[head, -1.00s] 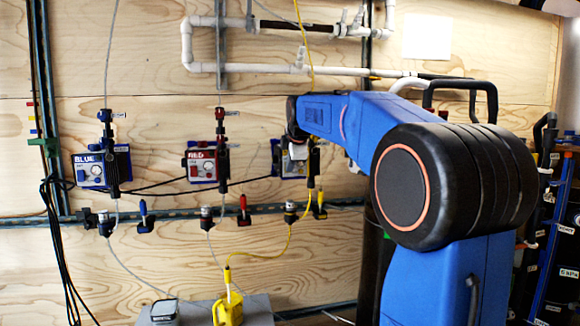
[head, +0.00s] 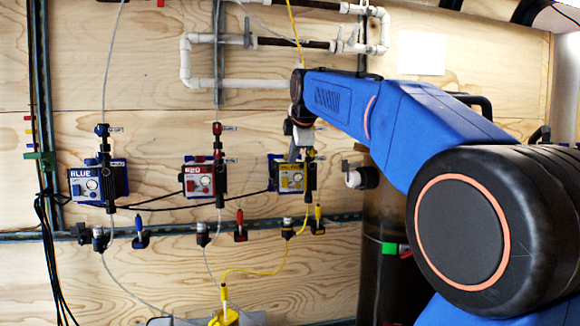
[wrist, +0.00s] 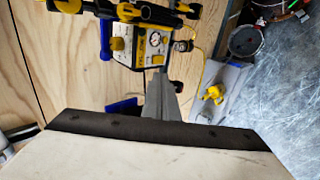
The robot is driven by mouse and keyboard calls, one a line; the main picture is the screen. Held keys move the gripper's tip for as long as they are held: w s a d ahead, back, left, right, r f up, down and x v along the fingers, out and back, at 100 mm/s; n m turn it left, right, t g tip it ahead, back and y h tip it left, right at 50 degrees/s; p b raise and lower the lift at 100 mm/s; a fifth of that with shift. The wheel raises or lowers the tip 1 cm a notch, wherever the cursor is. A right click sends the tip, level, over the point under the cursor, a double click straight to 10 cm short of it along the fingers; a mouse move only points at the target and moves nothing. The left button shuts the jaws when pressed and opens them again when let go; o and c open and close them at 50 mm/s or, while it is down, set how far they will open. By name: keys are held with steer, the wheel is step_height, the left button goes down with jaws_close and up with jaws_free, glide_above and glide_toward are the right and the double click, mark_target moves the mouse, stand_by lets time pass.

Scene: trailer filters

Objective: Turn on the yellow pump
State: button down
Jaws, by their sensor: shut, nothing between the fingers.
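The yellow pump box (head: 291,178) hangs on the plywood wall, right of the red and blue ones. In the wrist view the box (wrist: 152,53) shows a pale face with a round gauge (wrist: 155,40) and a yellow knob (wrist: 118,44). My gripper (head: 293,157) points down at the upper part of the box in the head view. In the wrist view my gripper's fingers (wrist: 160,80) are together and empty, their tips just below the gauge. I cannot tell whether they touch the box.
The red box (head: 199,181) and blue box (head: 92,184) hang to the left. Black cables and a yellow hose (head: 262,270) run along the wall. A yellow container (head: 225,318) stands below, also seen in the wrist view (wrist: 213,93). White pipes (head: 186,62) run above.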

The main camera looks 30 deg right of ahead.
steer(key=v, duration=0.5)
steer(key=shift+s+f, duration=0.1)
steer(key=f, duration=0.3)
steer(key=w+f, duration=0.1)
steer(key=f, duration=0.1)
steer(key=shift+d+f, duration=0.1)
steer(key=shift+f, duration=0.1)
steer(key=shift+f, duration=0.1)
glide_toward(285, 187)
step_height(285, 187, down, 3)
steer(key=shift+w+d+f, duration=0.2)
steer(key=shift+w+d, duration=0.05)
steer(key=shift+w, duration=0.35)
steer(key=shift+w+d+f, duration=0.2)
steer(key=shift+w, duration=0.4)
steer(key=shift+w+d, duration=0.2)
steer(key=shift+w, duration=0.55)
